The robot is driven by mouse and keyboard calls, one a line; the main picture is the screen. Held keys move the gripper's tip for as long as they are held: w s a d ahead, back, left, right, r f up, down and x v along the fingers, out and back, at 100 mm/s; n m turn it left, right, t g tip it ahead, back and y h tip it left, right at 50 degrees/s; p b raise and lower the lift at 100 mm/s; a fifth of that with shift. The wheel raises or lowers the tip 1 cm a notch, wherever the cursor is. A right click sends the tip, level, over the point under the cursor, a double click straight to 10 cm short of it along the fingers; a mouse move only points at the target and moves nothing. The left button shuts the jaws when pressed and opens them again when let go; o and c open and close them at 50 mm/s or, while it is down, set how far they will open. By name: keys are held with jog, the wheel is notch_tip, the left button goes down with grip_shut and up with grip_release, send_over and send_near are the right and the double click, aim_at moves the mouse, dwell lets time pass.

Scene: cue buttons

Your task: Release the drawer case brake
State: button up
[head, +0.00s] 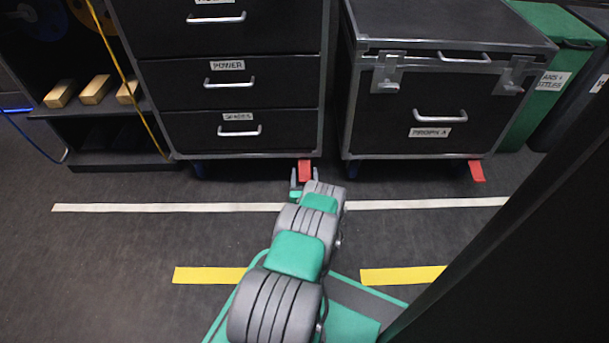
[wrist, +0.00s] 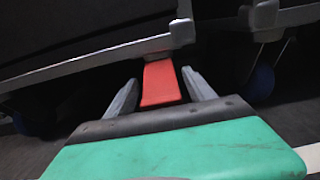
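The drawer case (head: 236,90) is black with grey edges and drawers labelled POWER and another label below. Its red brake tab (head: 305,170) sticks out under its lower right corner. In the wrist view the red brake tab (wrist: 160,84) lies between my gripper's two grey fingers. My gripper (head: 301,178) is at the tab in the head view, low near the floor. In the wrist view my gripper (wrist: 160,90) is open, with a gap on both sides of the tab. The tab's far end under the case is hidden.
A second black case (head: 440,105) stands to the right with its own red tab (head: 476,171). A green bin (head: 545,75) is beyond it. A shelf with wood blocks (head: 95,90) is at left. White tape (head: 170,207) crosses the open floor.

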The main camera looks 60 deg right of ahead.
grip_shut()
dwell(0.5)
